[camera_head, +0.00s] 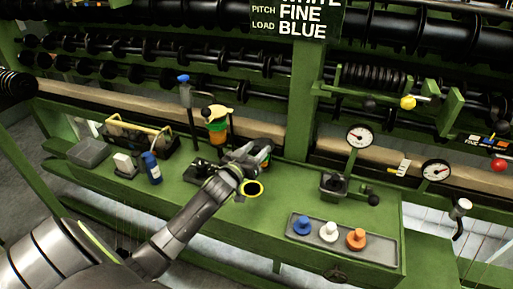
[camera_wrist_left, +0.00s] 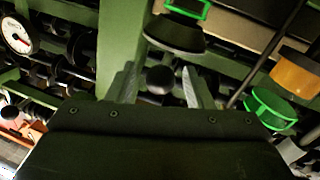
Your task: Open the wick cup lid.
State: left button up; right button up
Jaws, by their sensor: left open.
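My left gripper (camera_head: 262,150) reaches over the green bench, its fingers open. In the left wrist view a black ball knob (camera_wrist_left: 159,79) shows between the two open fingertips; I cannot tell whether they touch it. Beyond it is a dark, flared part with a green ring (camera_wrist_left: 176,34). To its right is an amber cup (camera_wrist_left: 298,74) with a green band (camera_wrist_left: 270,108). In the head view an oiler-like cup with a yellow top (camera_head: 217,112) stands just left of my gripper. My gripper hides much of what is behind it, so I cannot single out the wick cup lid surely.
A blue bottle (camera_head: 152,168), a grey tray (camera_head: 89,152) and a black caddy (camera_head: 140,138) stand at the left. A tray (camera_head: 315,243) of blue, white and orange pieces lies at the front right. A black-knobbed fixture (camera_head: 335,186) and dials (camera_head: 359,137) are beyond it.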

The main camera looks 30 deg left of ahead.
pick_arm(q)
jog(key=shift+w, duration=0.3)
jog(key=shift+c, duration=0.5)
grip_shut()
